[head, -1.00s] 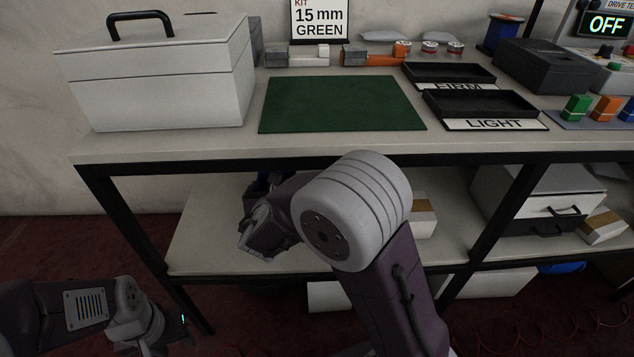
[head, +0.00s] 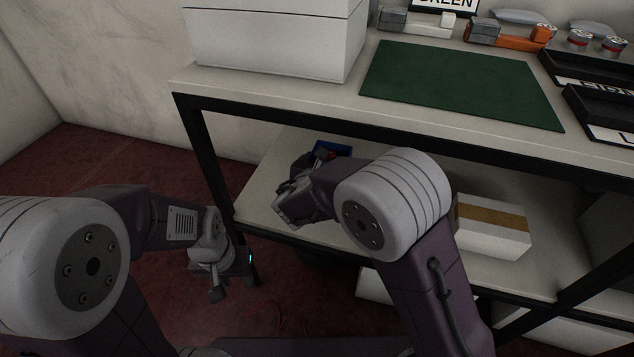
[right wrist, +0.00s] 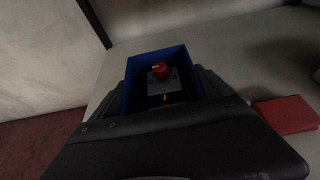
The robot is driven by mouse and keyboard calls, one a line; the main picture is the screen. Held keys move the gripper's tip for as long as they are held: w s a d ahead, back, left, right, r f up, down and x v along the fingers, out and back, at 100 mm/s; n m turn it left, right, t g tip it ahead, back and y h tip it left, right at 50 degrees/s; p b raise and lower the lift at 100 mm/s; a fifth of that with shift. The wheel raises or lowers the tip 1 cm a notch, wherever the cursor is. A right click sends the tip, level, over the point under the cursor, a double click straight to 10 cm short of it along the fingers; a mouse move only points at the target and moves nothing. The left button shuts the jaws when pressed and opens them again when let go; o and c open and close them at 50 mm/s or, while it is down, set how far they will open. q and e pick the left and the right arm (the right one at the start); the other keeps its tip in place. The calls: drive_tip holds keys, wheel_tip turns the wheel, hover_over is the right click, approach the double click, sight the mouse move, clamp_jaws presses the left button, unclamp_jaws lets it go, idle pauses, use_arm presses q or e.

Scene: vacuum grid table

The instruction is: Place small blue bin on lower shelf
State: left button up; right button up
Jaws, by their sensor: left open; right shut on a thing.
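The small blue bin (head: 340,148) is over the back of the lower shelf (head: 262,190) in the head view, mostly hidden behind my right arm. In the right wrist view the bin (right wrist: 157,59) sits between the fingers of my right gripper (right wrist: 165,100), which is shut on it. Inside the bin is a grey piece with a red knob (right wrist: 160,70). I cannot tell whether the bin's base touches the shelf. My left gripper (head: 216,285) is open and empty, low beside the front left table leg.
A white box with a tan band (head: 492,225) stands on the lower shelf to the right. A red flat object (right wrist: 286,114) lies near the bin. The tabletop (head: 400,107) and black frame leg (head: 205,150) bound the shelf opening. A green mat (head: 455,82) lies on top.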

drive_tip(key=a, duration=0.1)
drive_tip(key=a+f, duration=0.2)
drive_tip(key=shift+w+b, duration=0.25)
drive_tip(key=shift+b, duration=0.15)
drive_tip(key=shift+a, duration=0.2)
wheel_tip(320, 180, down, 4)
drive_tip(key=b, duration=0.3)
drive_tip(key=shift+f, duration=0.2)
drive_tip(key=shift+r, duration=0.25)
use_arm(q)
wheel_tip(320, 180, down, 5)
drive_tip(key=shift+r, duration=0.1)
use_arm(e)
drive_tip(key=shift+f, duration=0.15)
